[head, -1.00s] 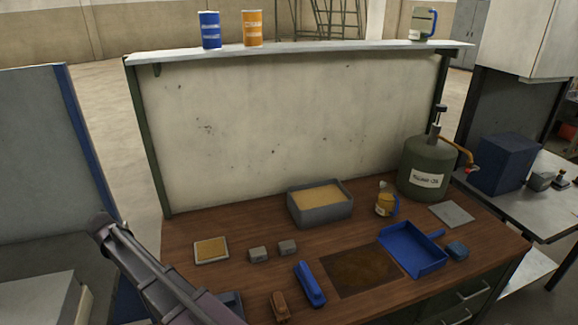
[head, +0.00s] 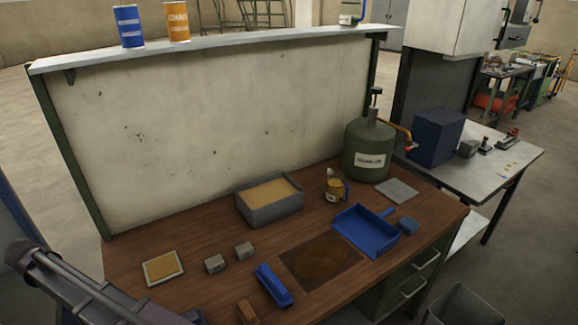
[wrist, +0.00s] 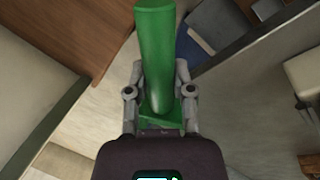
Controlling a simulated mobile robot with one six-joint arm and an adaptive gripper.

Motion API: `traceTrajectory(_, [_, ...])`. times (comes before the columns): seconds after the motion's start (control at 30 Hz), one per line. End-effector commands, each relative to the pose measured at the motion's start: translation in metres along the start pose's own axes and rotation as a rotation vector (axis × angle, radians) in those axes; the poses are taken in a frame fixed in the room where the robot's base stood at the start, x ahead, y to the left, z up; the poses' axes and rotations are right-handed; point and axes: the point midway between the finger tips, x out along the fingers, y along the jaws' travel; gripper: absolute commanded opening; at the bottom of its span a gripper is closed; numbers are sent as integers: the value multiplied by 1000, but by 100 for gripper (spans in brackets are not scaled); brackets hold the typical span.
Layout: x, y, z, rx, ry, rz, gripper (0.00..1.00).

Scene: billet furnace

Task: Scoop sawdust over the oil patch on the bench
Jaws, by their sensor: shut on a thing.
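The oil patch (head: 321,263) is a dark brown, roughly square stain on the front middle of the wooden bench (head: 200,245). Tan sawdust (head: 270,193) fills a grey open box (head: 277,214) behind the patch. In the head view my arm shows at the lower left; the gripper and tool are not visible there.
A blue dustpan (head: 362,238) lies right of the patch, a blue brush (head: 273,286) left of it. Two small grey blocks (head: 215,264) and a shallow tan-filled tray (head: 163,268) lie further left. A yellow jug (head: 335,190) and green tank (head: 369,148) stand behind.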

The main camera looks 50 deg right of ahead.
Motion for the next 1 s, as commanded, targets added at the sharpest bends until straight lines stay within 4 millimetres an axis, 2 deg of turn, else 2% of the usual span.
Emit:
traceTrajectory(0.17, [0,4,0,0,-2,0,0])
traceTrajectory(0.37, [4,29,3,-5,-14,1,0])
traceTrajectory(0.57, [11,81,12,-19,-40,1,0])
traceTrajectory(0.77, [20,148,30,-38,-74,2,0])
traceTrajectory(1.0, [31,227,60,-63,-117,4,0])
